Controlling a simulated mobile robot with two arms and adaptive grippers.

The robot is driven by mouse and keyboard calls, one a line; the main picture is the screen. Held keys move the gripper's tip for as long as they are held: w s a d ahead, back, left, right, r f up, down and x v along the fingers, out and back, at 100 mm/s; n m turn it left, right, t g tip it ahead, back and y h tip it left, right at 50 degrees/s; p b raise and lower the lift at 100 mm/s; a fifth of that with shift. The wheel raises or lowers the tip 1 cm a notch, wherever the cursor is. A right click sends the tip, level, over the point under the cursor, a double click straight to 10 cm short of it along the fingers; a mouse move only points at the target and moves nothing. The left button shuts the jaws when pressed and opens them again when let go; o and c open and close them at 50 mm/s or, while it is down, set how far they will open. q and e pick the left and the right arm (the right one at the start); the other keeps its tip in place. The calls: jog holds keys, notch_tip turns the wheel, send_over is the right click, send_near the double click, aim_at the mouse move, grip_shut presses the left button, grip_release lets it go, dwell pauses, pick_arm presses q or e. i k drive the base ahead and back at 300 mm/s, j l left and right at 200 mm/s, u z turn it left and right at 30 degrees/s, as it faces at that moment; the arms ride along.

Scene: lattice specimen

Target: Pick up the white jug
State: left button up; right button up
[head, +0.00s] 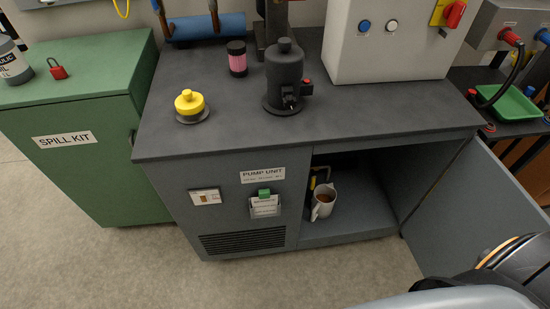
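The white jug (323,203) stands upright on the floor of the open compartment in the dark grey pump unit cabinet (240,215). A brown content shows through its open top. A pipe with a yellow part (313,181) stands close behind the jug; I cannot tell whether they touch. Neither of my grippers is in view. Only parts of my own arm or body show at the bottom right, well apart from the jug.
The cabinet door (485,215) is swung open to the right. A black pump (285,75), yellow knob (189,104), pink-labelled jar (237,60) and white control box (390,45) stand on top. A green spill kit cabinet (75,165) stands left. Floor in front is clear.

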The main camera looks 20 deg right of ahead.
aim_at(324, 198)
jog(key=z, duration=1.15)
